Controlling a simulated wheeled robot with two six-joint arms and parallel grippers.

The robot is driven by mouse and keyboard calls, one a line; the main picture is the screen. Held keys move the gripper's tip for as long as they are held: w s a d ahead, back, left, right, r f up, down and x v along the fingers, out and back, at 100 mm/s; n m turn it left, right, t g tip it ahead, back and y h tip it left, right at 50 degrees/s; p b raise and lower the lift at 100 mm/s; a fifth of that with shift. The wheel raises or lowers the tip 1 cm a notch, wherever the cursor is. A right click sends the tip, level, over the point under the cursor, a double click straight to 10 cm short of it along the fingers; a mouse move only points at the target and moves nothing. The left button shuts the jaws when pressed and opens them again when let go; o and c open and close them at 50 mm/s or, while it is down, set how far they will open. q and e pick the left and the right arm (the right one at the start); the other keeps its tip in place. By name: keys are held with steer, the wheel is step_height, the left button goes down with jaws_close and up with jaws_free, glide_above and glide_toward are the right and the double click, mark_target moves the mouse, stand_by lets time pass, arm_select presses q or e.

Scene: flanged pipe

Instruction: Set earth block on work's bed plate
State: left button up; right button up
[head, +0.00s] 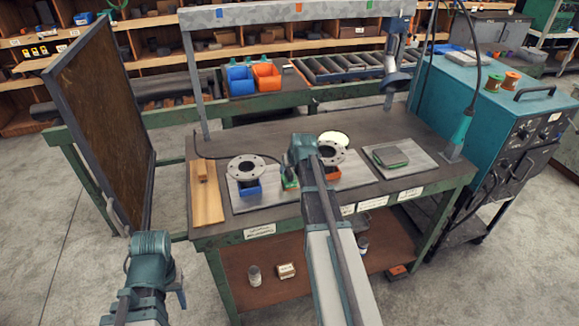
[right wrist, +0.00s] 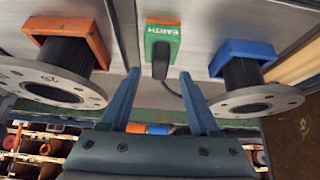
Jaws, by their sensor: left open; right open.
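The green earth block (right wrist: 162,46), marked EARTH, lies between the blue and orange holders in the right wrist view, its dark cable running between my fingers. In the head view the block (head: 290,181) is partly covered by my right gripper. The grey bed plate (head: 262,199) lies under the flanged pipe pieces (head: 246,168). My right gripper (right wrist: 160,80) is open, its fingertips just short of the block and either side of the cable. My left gripper (head: 178,288) is open and empty, low and left of the bench.
A blue holder (right wrist: 245,58) and an orange holder (right wrist: 68,38) carry the flanged pieces close beside my right fingers. A plate with a green-grey pad (head: 390,156) lies right. Wood (head: 206,202) lies left. A dark upright panel (head: 105,125) stands near my left arm.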

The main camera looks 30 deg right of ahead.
steer(key=p+v, duration=0.7)
steer(key=v, duration=0.3)
steer(key=shift+r, duration=0.1)
step_height(320, 180, up, 9)
steer(key=p, duration=0.9)
